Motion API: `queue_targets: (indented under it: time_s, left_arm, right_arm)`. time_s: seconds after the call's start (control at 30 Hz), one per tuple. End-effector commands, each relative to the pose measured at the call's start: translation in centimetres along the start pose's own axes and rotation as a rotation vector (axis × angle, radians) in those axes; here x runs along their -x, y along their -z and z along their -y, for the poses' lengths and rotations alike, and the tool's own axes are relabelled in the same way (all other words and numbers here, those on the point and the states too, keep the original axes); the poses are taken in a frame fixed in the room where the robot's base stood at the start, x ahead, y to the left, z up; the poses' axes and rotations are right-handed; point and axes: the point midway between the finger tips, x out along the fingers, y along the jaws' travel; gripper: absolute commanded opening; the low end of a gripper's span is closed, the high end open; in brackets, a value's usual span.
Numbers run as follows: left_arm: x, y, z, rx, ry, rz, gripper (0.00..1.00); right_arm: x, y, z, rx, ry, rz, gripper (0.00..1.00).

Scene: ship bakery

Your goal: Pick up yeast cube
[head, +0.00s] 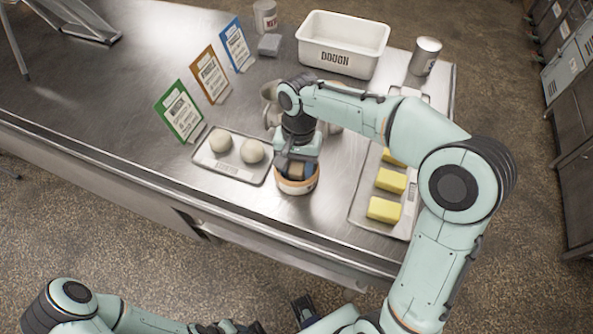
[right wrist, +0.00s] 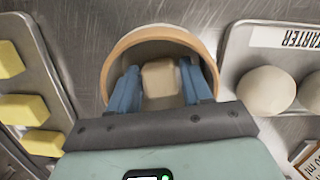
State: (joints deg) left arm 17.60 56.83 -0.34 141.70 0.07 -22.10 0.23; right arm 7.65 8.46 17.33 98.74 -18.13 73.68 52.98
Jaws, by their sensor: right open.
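The yeast cube (right wrist: 160,80) is a small beige block inside a round bowl with a tan rim (right wrist: 117,52). In the head view the bowl (head: 297,186) stands near the table's front edge. My right gripper (head: 296,172) points down into the bowl. In the right wrist view its blue fingers (right wrist: 160,88) are open, one on each side of the cube, with gaps visible. My left arm lies low at the bottom of the head view; its gripper (head: 303,311) shows only partly, at the bottom edge.
A starter tray (head: 262,177) with two dough balls is left of the bowl. A tray (head: 357,211) with yellow blocks is right. Three standing cards (head: 180,112), a white dough bin (head: 343,58) and a can (head: 425,56) stand farther back.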

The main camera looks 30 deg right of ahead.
Motion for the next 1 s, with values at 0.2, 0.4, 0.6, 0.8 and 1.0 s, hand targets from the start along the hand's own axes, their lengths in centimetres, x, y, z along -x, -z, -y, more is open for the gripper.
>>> queue_targets:
  time_s: [0.2, 0.4, 0.6, 0.8, 1.0]
  left_arm:
    - [0.0, 0.0, 0.0, 0.0, 0.0, 0.0, 0.43]
    - [0.0, 0.0, 0.0, 0.0, 0.0, 0.0, 0.43]
    - [0.1, 0.0, 0.0, 0.0, 0.0, 0.0, 0.43]
    - [0.4, 0.1, -0.2, -0.001, -0.001, -0.002, 0.43]
    - [1.2, 0.3, -0.5, -0.002, -0.002, -0.006, 0.43]
  right_arm:
    - [0.1, 0.0, 0.0, 0.0, 0.0, 0.0, 0.26]
    - [0.1, 0.0, 0.0, 0.0, 0.0, 0.0, 0.11]
    - [0.3, 0.0, 0.0, 0.0, 0.0, 0.0, 0.11]
    - [2.1, -0.2, 0.1, 0.0, 0.002, -0.002, 0.11]
    - [6.0, -0.8, 0.1, 0.0, 0.005, -0.004, 0.11]
